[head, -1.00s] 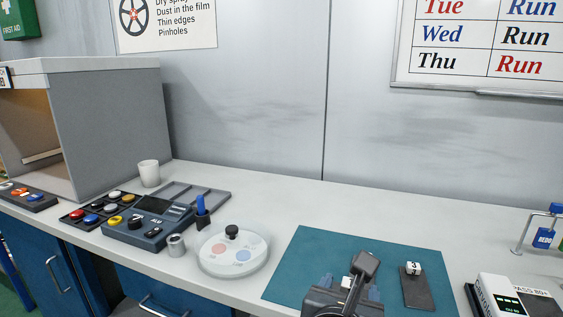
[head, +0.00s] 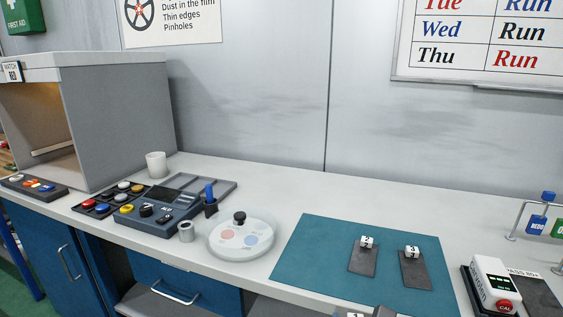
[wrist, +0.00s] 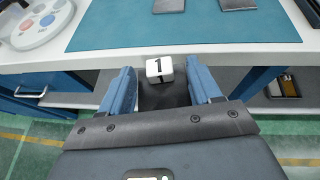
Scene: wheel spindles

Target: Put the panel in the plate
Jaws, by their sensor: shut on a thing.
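In the wrist view my gripper (wrist: 161,70) is shut on a dark panel (wrist: 166,97) with a white block marked 1 at its top, between the blue fingers. It is in front of the table's front edge. In the head view only the top of this block (head: 354,315) and a bit of my gripper show at the bottom edge. A round white plate (head: 228,252) with pink and blue round spots and a black knob stands left of the teal mat. It also shows at the upper left of the wrist view (wrist: 18,38).
Two more dark panels with numbered white blocks, one left (head: 362,262) and one right (head: 415,274), lie on the teal mat (head: 320,240). A metal cup (head: 186,232), a control box (head: 150,222) and a white mug (head: 156,165) stand left. A device with a red button (head: 490,280) stands right.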

